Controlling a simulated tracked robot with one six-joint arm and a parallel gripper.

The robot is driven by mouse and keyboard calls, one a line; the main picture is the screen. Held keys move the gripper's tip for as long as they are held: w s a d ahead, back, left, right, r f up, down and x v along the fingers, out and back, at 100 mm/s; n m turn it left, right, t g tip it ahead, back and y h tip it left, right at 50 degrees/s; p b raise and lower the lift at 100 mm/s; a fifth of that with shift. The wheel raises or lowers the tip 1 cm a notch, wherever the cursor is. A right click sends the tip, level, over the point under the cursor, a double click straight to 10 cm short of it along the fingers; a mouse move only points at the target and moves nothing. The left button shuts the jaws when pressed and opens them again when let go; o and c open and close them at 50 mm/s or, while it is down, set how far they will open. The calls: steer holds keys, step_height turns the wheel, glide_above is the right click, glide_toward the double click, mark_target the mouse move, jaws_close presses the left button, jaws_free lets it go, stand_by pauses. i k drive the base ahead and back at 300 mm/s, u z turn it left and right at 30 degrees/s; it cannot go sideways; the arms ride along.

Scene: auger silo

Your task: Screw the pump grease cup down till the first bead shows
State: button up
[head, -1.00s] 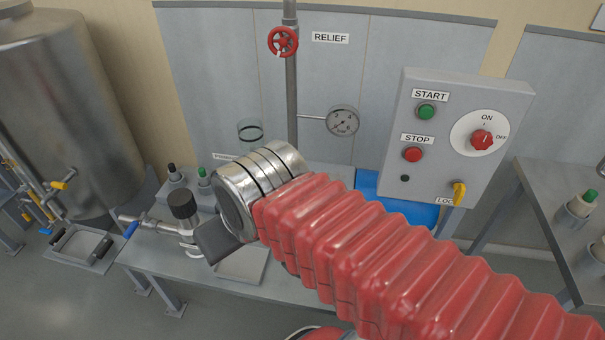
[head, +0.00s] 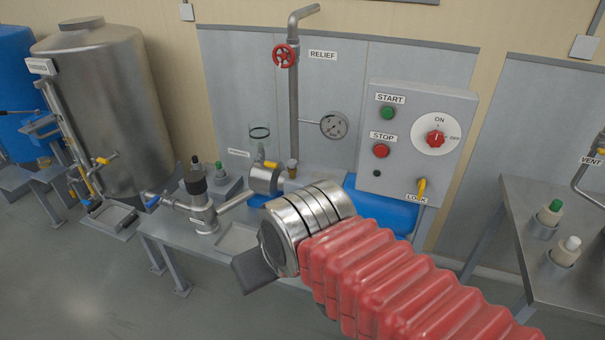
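The pump (head: 264,180) is a shiny metal body on the bench behind my arm. My gripper (head: 254,271) is at the end of the red-sleeved arm, in front of and below the pump and clear of the fitting. Only one dark flat jaw part shows, the rest being hidden behind my wrist, so I cannot tell whether it is open or shut.
A valve with a black knob (head: 197,187) and pipe stand left of the pump. A shallow tray (head: 238,239) lies on the bench. The control box (head: 415,145) and relief pipe (head: 294,105) rise behind. A steel tank (head: 105,95) is left, a side table (head: 560,215) right.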

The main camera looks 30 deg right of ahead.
mark_target(291, 164)
steer(key=k, duration=0.25)
steer(key=u, duration=0.5)
steer(key=i, duration=1.85)
steer(key=z, duration=0.6)
